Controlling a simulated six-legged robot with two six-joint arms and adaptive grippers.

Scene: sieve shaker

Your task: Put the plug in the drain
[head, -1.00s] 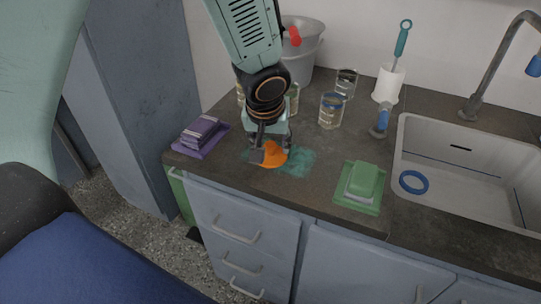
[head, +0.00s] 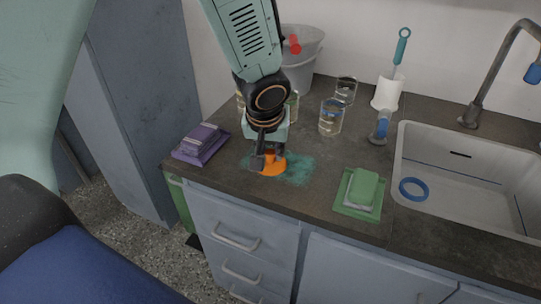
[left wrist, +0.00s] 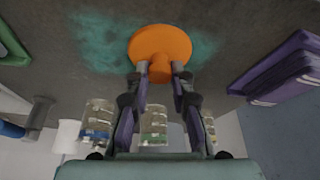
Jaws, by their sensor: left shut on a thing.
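The orange plug (head: 272,168), a round disc with a short stem, is on or just above a teal stain on the dark counter. My left gripper (head: 266,157) comes down over it from above. In the left wrist view the plug (left wrist: 160,41) shows its disc, and the fingertips (left wrist: 160,70) are shut on its stem. The white sink (head: 466,172) is at the right, and a blue ring (head: 413,189) is on its floor. I cannot tell whether this ring surrounds the drain. My right gripper is not in view.
A green sponge on a tray (head: 361,190) lies between the plug and the sink. A purple stack (head: 200,143) is at the left. The tap (head: 490,80) arches over the sink.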

